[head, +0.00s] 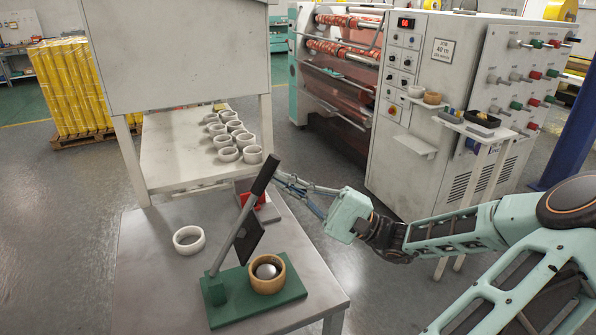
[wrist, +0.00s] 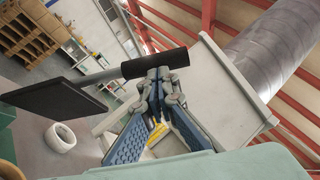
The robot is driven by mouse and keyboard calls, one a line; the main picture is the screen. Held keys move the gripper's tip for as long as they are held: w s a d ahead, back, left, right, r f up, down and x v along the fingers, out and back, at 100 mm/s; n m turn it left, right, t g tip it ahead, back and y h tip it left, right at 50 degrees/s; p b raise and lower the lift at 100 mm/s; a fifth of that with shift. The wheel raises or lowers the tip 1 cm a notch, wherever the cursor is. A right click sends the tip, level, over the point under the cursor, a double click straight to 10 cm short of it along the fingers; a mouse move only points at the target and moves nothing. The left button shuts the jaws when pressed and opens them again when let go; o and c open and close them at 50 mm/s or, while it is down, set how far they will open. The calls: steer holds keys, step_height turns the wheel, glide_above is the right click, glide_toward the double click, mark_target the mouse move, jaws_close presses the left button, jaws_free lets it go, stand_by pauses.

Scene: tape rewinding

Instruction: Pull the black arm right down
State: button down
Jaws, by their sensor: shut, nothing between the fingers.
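The black arm is a raised, tilted lever with a black handle (head: 265,174), a grey rod (head: 233,235) and a square black plate (head: 250,241). It rises from a green base (head: 240,308) on the table. A tan ring (head: 268,285) with a shiny disc inside sits on the base. My gripper (head: 280,180) is shut and empty, just right of the handle near its upper part. In the wrist view the fingertips (wrist: 163,78) lie close against the handle (wrist: 154,63); I cannot tell whether they touch. The black plate (wrist: 52,102) shows at left there.
A white ring (head: 189,240) lies on the grey table (head: 150,285), left of the base. A red object (head: 262,200) stands behind the lever. Several white rings (head: 237,130) sit on a shelf (head: 170,150) behind. A large machine (head: 430,110) stands at the back right.

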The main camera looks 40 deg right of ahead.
mark_target(273, 171)
steer(key=a+r+g+p, duration=0.1)
steer(key=a+p, duration=0.1)
steer(key=w+a+r+n+p, duration=0.1)
steer(key=a+r+p, duration=0.1)
steer(key=a+r+n+g+p, duration=0.1)
steer(key=a+p, duration=0.1)
steer(key=shift+w+a+r+g+h, duration=0.1)
steer(key=shift+w+r+g+h, duration=0.2)
steer(key=shift+h, duration=0.1)
steer(key=shift+w+a+r+n+p, duration=0.15)
steer(key=shift+a+n+p, duration=0.45)
steer(key=shift+a+p, duration=0.4)
steer(key=shift+g, duration=0.4)
steer(key=shift+w+d+f, duration=0.15)
steer(key=shift+d+f, duration=0.05)
steer(key=shift+d, duration=0.3)
steer(key=d, duration=0.1)
steer(key=s+d, duration=0.1)
steer(key=d, duration=0.1)
steer(key=d+f, duration=0.1)
steer(key=shift+s+d+f+b, duration=0.1)
steer(key=shift+s+d+b, duration=0.2)
steer(key=shift+d+b, duration=0.05)
steer(key=b+v, duration=0.1)
steer(key=v, duration=0.7)
steer(key=shift+s+a, duration=0.15)
steer(key=shift+s, duration=0.05)
